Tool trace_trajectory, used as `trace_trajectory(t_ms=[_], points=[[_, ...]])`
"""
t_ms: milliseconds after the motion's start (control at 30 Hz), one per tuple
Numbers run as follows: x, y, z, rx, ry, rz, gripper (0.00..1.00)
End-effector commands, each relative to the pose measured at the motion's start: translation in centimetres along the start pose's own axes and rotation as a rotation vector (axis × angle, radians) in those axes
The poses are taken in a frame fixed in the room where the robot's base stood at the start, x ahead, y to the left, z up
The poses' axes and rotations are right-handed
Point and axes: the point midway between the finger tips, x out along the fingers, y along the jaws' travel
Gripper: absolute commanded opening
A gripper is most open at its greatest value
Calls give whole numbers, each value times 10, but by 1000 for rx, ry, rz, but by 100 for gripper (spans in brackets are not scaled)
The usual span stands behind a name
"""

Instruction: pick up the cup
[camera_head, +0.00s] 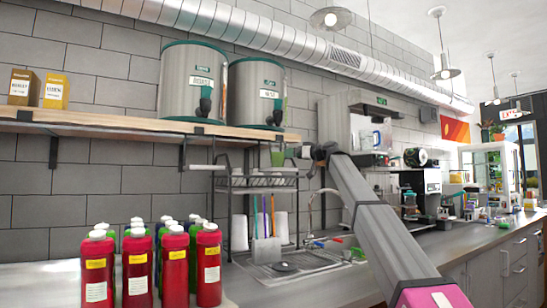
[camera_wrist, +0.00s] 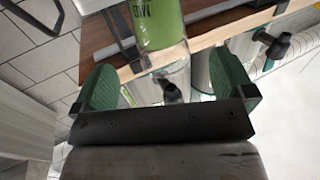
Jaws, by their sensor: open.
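A green cup (camera_head: 278,157) stands on top of the wire rack, below the wooden shelf. In the wrist view a green cup with lettering (camera_wrist: 156,25) shows at the top centre, with a clear part below it in the picture. My gripper (camera_wrist: 166,66) is open, its two green-padded fingers wide apart. The clear part appears between the fingertips in that view, with gaps on both sides; I cannot tell its exact depth. In the head view my gripper (camera_head: 300,152) is at the end of my arm, just right of the cup; its fingers are too small to make out.
The wire rack (camera_head: 258,182) holds white items and stands by the sink (camera_head: 290,264). The wooden shelf (camera_head: 130,122) above carries two large dispensers (camera_head: 193,82). Several red bottles (camera_head: 174,262) stand on the counter at front left. A machine (camera_head: 362,130) is behind my arm.

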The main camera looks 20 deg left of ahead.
Motion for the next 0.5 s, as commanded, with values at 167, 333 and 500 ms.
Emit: trace_trajectory(t_ms=[167,333,500], points=[[26,1,0,0,-1,0,100],[47,1,1,-1,-2,2,100],[56,1,2,-1,-2,2,100]])
